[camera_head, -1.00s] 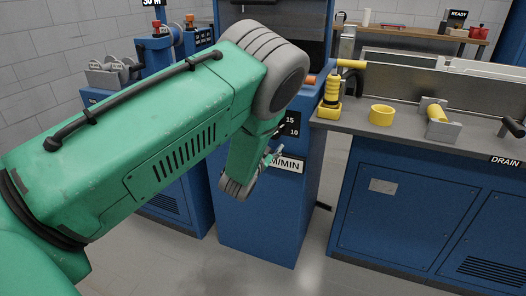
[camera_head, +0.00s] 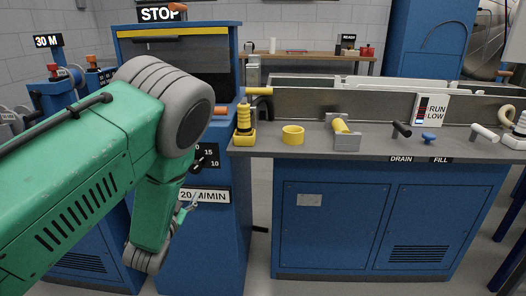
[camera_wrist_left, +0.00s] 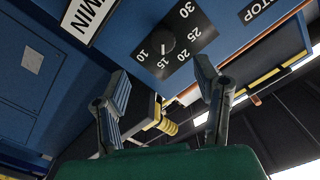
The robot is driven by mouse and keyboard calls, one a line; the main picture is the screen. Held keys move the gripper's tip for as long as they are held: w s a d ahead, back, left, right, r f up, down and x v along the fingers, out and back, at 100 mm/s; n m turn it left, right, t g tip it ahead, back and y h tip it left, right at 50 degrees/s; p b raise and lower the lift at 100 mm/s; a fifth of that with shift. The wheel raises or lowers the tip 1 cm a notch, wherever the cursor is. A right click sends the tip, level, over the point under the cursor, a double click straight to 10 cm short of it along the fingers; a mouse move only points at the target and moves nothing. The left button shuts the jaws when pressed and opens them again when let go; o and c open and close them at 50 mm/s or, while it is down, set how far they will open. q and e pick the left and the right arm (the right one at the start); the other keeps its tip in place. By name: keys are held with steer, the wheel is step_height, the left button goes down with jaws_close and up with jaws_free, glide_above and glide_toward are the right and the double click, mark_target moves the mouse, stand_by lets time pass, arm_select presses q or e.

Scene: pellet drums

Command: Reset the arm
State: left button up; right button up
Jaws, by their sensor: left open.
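My green left arm (camera_head: 75,185) comes in from the left in the head view and bends down at a grey joint in front of a blue machine. My left gripper (camera_head: 184,212) is mostly hidden behind the forearm, with only some metal finger parts showing by the "20 M/MIN" label. In the left wrist view, the left gripper (camera_wrist_left: 166,92) has its two grey fingers wide apart with nothing between them. Beyond them is a black dial (camera_wrist_left: 167,45) marked 10 to 30. I cannot tell any contact with the machine. My right gripper is not in view.
A grey bench (camera_head: 375,145) with blue cabinets stands right of the machine. A reel stand (camera_head: 62,95) is at left. Floor shows between machine and bench.

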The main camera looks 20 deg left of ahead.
arm_select(q)
steer(key=s+d+f+n+g+h+p, duration=0.1)
steer(key=s+d+f+g+p, duration=0.15)
steer(key=s+f+g, duration=0.45)
steer(key=s+d+f+n+g+h+p, duration=0.1)
steer(key=s+d+f+n+g, duration=0.15)
steer(key=s+f, duration=0.8)
steer(key=s+d+g+h, duration=0.1)
steer(key=s+d+g, duration=0.2)
steer(key=s, duration=0.6)
steer(key=s+d+g+h+p, duration=0.1)
steer(key=s+d+g, duration=0.3)
steer(key=s, duration=0.6)
steer(key=shift+s, duration=0.2)
steer(key=shift+g, duration=0.25)
